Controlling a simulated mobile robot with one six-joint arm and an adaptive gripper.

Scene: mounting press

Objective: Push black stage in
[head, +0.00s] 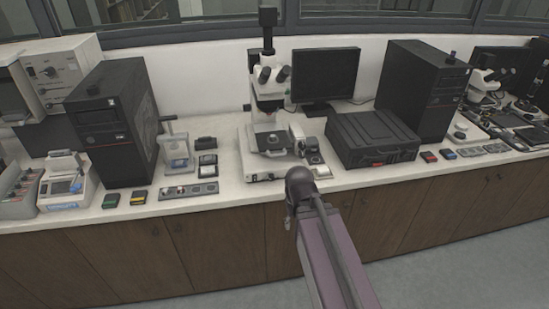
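A pale lever press (178,150) with a grey handle on top stands on the bench, left of the middle. I cannot make out a separate black stage on it at this size. A white microscope (268,90) with a dark central part stands on a pale base to its right. My arm rises from the lower right and its dark rounded joint ends in front of the bench edge, below the microscope. I cannot make out my gripper's fingers; they are not visible past the joint.
A black computer tower (112,125) stands left of the press. A flat black case (372,138), a monitor (326,76) and another tower (424,90) are to the right. Small modules (188,190) lie along the front edge. The floor (470,270) at lower right is clear.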

